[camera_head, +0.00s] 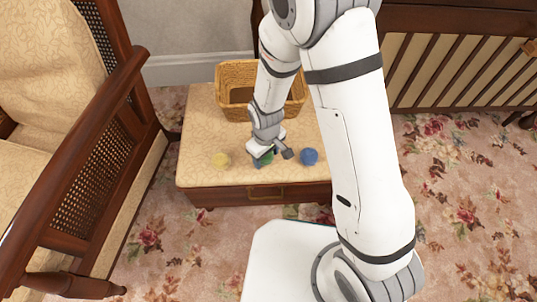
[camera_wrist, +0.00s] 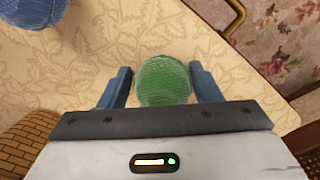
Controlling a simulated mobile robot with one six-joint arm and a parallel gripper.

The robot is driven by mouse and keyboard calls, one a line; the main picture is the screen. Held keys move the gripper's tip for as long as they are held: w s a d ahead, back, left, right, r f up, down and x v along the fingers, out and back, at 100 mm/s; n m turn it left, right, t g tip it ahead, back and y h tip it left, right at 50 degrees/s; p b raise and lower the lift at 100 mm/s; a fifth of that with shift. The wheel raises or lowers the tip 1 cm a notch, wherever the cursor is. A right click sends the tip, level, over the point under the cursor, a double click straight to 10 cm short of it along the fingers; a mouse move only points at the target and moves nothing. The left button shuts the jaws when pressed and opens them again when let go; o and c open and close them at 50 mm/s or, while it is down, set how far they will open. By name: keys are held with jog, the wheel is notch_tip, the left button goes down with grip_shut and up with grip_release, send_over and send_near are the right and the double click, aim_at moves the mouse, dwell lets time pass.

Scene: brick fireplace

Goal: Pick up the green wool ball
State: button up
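The green wool ball (camera_wrist: 163,81) lies on the patterned cream top of a low wooden bench. In the wrist view it sits between the two blue fingers of my gripper (camera_wrist: 160,88), with a gap showing on each side. My gripper is open. In the head view the green ball (camera_head: 266,158) is mostly hidden behind my gripper (camera_head: 271,156), which reaches down close to the bench top. Whether the fingertips touch the bench top cannot be told.
A blue wool ball (camera_head: 309,156) lies to the right and a yellow one (camera_head: 221,160) to the left. A wicker basket (camera_head: 237,73) stands at the back of the bench top (camera_head: 196,118). A wooden armchair (camera_head: 110,115) stands close on the left.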

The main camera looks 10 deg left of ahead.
jog(key=c, duration=0.6)
jog(key=shift+c, duration=0.2)
